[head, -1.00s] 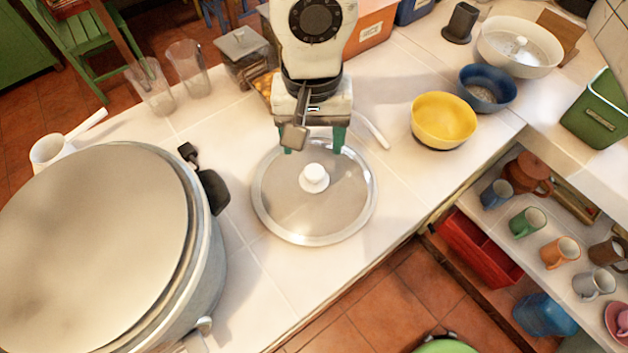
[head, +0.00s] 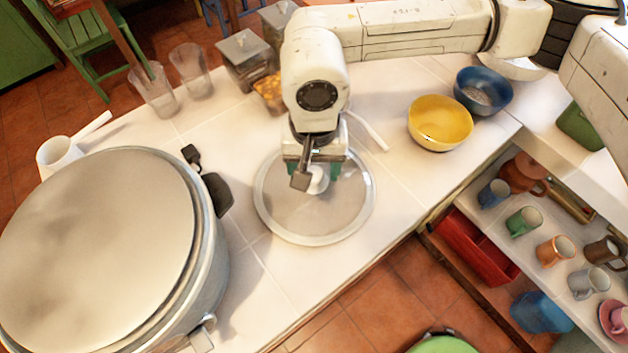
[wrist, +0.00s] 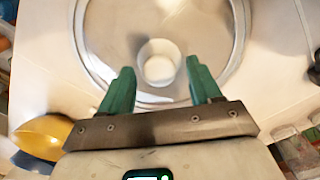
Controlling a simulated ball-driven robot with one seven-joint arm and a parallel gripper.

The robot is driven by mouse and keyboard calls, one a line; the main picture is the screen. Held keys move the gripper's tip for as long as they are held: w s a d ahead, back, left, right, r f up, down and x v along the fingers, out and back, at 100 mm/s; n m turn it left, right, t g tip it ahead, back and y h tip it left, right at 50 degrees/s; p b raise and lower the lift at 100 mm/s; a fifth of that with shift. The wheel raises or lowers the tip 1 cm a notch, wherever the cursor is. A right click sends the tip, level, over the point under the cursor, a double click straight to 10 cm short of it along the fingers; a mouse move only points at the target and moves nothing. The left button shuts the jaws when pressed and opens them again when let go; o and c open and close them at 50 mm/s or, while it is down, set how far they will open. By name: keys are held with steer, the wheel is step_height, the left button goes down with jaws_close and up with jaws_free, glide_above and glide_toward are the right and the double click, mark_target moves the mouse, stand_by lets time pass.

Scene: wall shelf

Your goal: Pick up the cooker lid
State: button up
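The cooker lid (head: 290,212) is a round, flat disc with a pale metal rim and a white knob (head: 318,181). It lies on the white tiled counter. My gripper (head: 318,172) is over the lid's near-centre, close to the knob and partly hiding it in the head view. In the wrist view the gripper (wrist: 160,86) is open, with its green fingers apart and the knob (wrist: 159,63) showing just beyond and between the fingertips. I see no contact with the knob. The fingertips' height above the lid is hard to tell.
A large lidded pot (head: 95,245) stands left of the lid, its black handle (head: 216,194) close to the rim. A yellow bowl (head: 440,122) and blue bowl (head: 484,90) stand at right. Clear containers (head: 153,92) stand at the back. The counter's front edge is near.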

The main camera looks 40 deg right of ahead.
jaws_close()
stand_by(0.4)
